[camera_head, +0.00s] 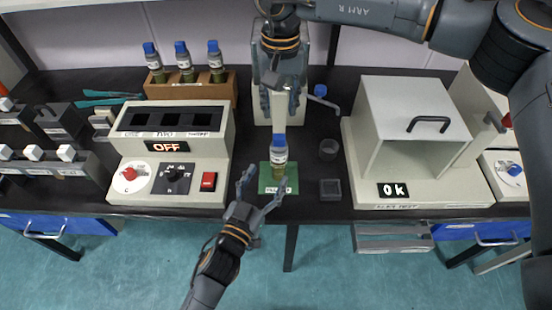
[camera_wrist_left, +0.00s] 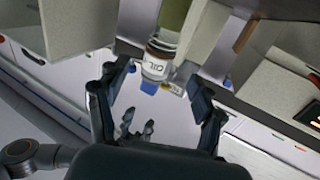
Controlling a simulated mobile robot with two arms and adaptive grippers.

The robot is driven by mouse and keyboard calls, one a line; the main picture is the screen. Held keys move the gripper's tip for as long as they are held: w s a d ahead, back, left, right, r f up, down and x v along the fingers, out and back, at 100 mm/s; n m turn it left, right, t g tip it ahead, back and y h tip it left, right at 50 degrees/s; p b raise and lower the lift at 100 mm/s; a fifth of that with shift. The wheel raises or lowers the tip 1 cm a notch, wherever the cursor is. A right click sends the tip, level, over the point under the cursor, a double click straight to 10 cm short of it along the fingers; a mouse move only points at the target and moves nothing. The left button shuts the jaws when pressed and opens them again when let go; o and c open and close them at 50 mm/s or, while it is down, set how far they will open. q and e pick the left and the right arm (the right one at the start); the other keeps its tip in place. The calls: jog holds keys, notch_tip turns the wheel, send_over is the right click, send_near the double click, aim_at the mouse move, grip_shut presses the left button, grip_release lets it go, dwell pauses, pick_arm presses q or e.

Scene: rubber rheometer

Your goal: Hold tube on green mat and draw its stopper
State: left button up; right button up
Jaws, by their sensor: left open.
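A tube with a white label, greenish-brown contents and a blue stopper (camera_head: 279,140) stands upright on the green mat (camera_head: 266,186). The tube (camera_head: 280,172) also shows upside down in the left wrist view (camera_wrist_left: 160,57), its label reading OIL. My left gripper (camera_head: 264,184) is open at the mat's front edge, its fingers pointing towards the tube and not closed on it. In the wrist view its fingertips (camera_wrist_left: 152,88) are spread to either side of the stopper end. My right gripper (camera_head: 279,108) hangs above and behind the stopper, fingers down, apparently apart and empty.
A brown rack (camera_head: 222,92) with several blue-capped tubes stands at back left. A block heater (camera_head: 170,150) reading OFF is left of the mat. A white box with a handle (camera_head: 415,125) and an OK display is right.

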aim_at(276, 162)
pick_arm(q)
jog(key=x, duration=0.7)
jog(key=shift+w+d, duration=0.15)
jog(key=shift+w, duration=0.2)
